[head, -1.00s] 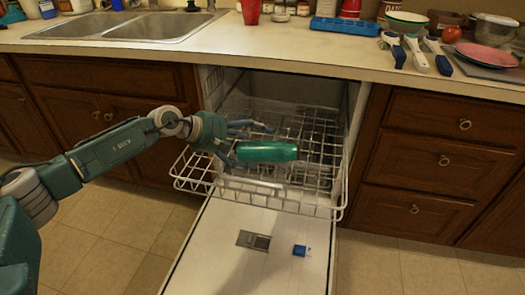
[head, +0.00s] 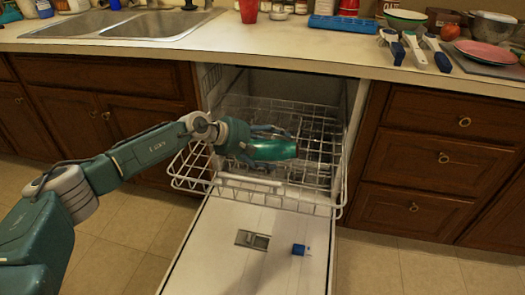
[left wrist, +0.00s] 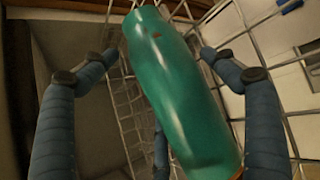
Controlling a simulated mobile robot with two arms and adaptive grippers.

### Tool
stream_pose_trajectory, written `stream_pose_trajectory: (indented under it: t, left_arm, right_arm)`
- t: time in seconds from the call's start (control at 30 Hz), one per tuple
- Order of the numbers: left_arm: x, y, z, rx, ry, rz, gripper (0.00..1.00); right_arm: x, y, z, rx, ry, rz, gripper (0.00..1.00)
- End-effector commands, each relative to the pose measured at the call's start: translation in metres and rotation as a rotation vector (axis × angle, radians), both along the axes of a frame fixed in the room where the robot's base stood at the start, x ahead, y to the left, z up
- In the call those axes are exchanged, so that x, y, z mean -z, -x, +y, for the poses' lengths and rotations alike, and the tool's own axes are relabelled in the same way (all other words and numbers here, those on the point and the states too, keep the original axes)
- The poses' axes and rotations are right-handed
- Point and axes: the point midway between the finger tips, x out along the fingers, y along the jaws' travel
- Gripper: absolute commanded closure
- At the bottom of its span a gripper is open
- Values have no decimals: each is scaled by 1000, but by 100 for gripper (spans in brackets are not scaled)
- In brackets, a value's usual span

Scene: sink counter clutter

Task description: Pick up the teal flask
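The teal flask (head: 275,150) lies on its side on the pulled-out wire rack of the open dishwasher. In the left wrist view the flask (left wrist: 180,95) runs lengthwise between my fingers. My left gripper (head: 256,145) is at the flask's left end, covering it in the head view. In the left wrist view the blue fingers of my left gripper (left wrist: 158,55) are spread on both sides of the flask, with gaps showing between the tips and it. My right gripper is not in view.
The wire rack (head: 300,208) surrounds the flask, above the lowered dishwasher door (head: 220,265). The counter (head: 270,38) overhangs behind, holding a red cup (head: 249,11), a blue case (head: 345,24) and a red plate (head: 487,54). Drawers (head: 430,165) stand to the right.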

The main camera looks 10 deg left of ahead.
Motion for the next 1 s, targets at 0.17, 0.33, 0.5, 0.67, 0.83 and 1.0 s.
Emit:
stream_pose_trajectory:
  t: [0.17,0.33,0.5,0.67,0.83,1.0]
  left_arm:
    - [0,0,0,0,0,0,56]
    - [-1,0,0,0,1,-1,68]
    - [-2,0,0,0,1,-1,69]
    - [-14,0,0,1,2,-2,69]
    - [-42,-1,1,0,1,-6,69]
    - [-84,-1,0,1,0,-7,69]
  right_arm:
    - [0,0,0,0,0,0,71]
    - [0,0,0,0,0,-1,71]
    - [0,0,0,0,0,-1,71]
    - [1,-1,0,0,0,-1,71]
    - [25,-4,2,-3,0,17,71]
    - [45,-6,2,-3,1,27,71]
